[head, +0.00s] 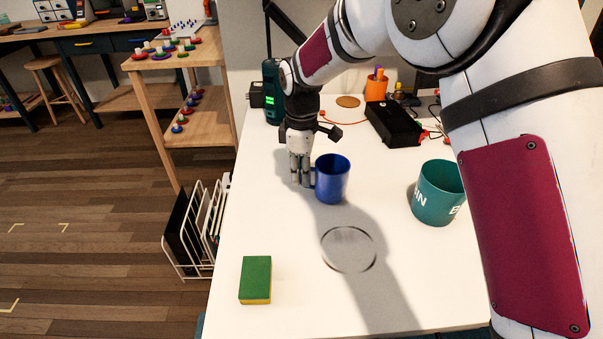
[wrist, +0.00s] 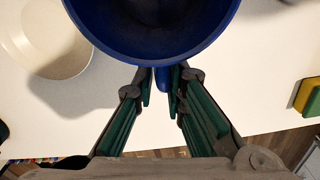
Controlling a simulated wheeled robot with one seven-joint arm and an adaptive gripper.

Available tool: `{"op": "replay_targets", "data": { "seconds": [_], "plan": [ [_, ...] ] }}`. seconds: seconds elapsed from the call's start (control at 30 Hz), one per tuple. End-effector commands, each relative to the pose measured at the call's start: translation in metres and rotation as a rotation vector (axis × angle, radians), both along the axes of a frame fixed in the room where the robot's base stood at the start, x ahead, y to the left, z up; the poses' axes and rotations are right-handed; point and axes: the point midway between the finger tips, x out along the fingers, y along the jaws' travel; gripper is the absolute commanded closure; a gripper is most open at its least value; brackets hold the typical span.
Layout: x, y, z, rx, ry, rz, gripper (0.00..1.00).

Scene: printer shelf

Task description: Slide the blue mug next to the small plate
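The blue mug (head: 332,180) stands upright on the white table. In the wrist view the mug (wrist: 155,28) fills the top middle. My gripper (head: 300,184) is low at the mug's left side in the head view. In the wrist view the gripper's fingers (wrist: 162,85) lie close on both sides of the mug's handle and look shut on it, though contact is hard to see. The small plate (head: 348,249) lies flat in front of the mug, apart from it, in shadow. A pale plate (wrist: 45,45) also shows at the upper left in the wrist view.
A green and yellow sponge (head: 255,279) lies at the table's front left. A teal bin (head: 437,193) stands to the right of the mug. A black box (head: 393,124) and an orange cup (head: 376,89) are farther back. Bare table lies between mug and plate.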

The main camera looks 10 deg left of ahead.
Motion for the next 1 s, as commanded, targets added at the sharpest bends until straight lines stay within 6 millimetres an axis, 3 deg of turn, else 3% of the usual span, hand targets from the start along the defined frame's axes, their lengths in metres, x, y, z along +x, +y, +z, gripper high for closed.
{"op": "replay_targets", "data": {
  "seconds": [0.47,1.0],
  "plan": [
    [0.000,0.000,0.006,0.001,0.000,0.000,0.69],
    [0.000,0.000,0.102,0.002,-0.001,-0.001,0.69]
  ]
}}
